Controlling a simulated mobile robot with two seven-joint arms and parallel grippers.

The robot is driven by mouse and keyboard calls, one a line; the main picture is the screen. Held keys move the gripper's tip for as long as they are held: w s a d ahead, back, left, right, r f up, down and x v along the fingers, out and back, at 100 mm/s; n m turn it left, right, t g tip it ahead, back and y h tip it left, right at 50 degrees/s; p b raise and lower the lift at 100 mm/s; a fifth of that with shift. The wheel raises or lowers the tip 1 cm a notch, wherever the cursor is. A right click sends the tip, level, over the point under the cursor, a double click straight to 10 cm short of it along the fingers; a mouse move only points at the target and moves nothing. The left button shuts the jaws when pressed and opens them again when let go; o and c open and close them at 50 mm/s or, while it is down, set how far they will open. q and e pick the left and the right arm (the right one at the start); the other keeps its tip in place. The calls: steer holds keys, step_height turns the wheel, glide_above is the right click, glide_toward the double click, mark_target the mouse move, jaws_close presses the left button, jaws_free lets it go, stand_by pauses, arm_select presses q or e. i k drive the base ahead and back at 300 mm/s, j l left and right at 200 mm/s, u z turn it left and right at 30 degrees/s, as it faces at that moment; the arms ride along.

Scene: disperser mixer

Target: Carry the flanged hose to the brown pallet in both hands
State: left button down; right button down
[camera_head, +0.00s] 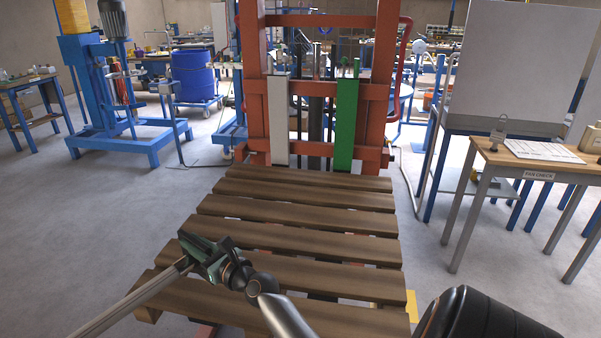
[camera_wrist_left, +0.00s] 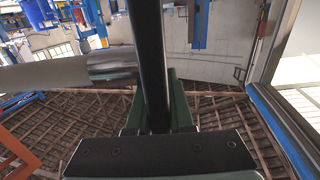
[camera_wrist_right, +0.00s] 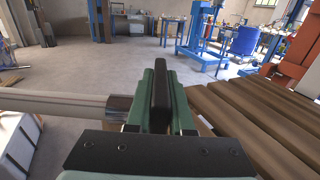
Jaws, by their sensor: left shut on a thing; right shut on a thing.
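The flanged hose (camera_head: 135,298) is a grey tube that enters the head view at the lower left and rises to my right gripper (camera_head: 205,258). This gripper is shut on the hose, over the left part of the brown pallet (camera_head: 300,215). In the right wrist view, the hose (camera_wrist_right: 50,104) runs left from the jaws, with a metal collar beside them. My left gripper (camera_wrist_left: 152,75) shows only in the left wrist view, shut at the hose's shiny metal end (camera_wrist_left: 112,67). The flanges are not clearly visible. The pallet's slats are bare.
An orange-red lift frame (camera_head: 376,110) stands behind the pallet. A blue mixer stand (camera_head: 85,80) and a blue drum (camera_head: 193,78) are at the back left. A wooden-topped table (camera_head: 500,160) stands at the right. The grey floor left of the pallet is clear.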

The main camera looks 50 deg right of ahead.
mark_target(290, 223)
steer(key=i+z, duration=0.4)
steer(key=z, duration=0.15)
steer(key=i+l+z, duration=0.1)
steer(key=i+z, duration=0.7)
steer(key=z, duration=0.8)
